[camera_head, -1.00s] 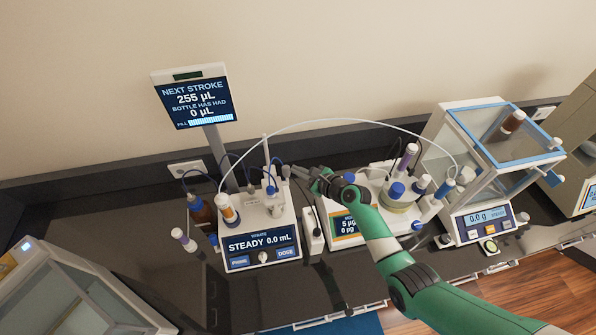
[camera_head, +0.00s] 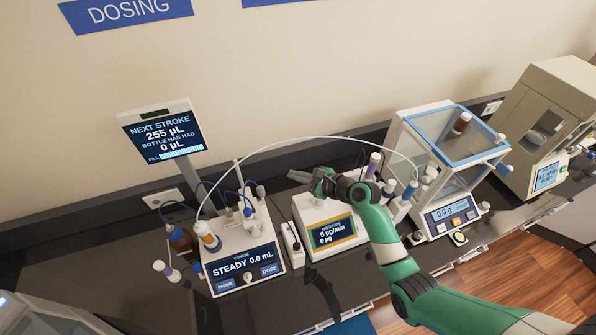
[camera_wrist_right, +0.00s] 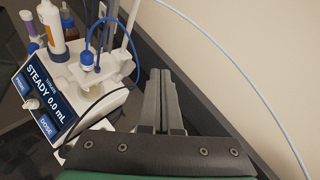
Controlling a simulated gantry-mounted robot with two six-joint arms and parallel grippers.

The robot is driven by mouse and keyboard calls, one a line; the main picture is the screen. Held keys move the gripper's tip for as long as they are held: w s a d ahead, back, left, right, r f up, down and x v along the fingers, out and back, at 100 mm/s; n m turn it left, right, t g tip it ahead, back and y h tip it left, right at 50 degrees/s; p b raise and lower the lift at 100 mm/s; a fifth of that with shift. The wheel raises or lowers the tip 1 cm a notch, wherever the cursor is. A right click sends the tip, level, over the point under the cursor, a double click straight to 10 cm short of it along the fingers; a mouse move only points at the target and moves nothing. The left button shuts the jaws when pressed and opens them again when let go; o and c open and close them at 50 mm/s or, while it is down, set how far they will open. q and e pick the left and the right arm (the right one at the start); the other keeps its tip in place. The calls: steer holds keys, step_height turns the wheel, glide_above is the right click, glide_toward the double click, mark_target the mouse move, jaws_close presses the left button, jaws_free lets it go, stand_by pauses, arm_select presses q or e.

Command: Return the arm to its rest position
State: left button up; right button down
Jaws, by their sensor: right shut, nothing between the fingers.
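My right gripper (camera_head: 300,177) is at the end of the green arm that comes in from the lower right. It hangs above the moisture meter (camera_head: 330,235), in front of the back wall. In the right wrist view its two fingers (camera_wrist_right: 162,85) lie together with nothing between them. The titrator (camera_head: 240,250), reading STEADY 0.0 mL, stands to the left of the gripper and also shows at the left of the wrist view (camera_wrist_right: 60,95). The gripper and the titrator look apart. My left gripper is not in view.
A thin white tube (camera_head: 300,138) arches behind the gripper. A glass balance case (camera_head: 450,160) stands to the right, with a beige instrument (camera_head: 550,110) beyond it. A display (camera_head: 160,133) rises at the left. Vials and a brown bottle (camera_head: 180,240) stand by the titrator.

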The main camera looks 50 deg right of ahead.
steer(key=shift+s+d+r, duration=0.15)
steer(key=shift+r, duration=0.25)
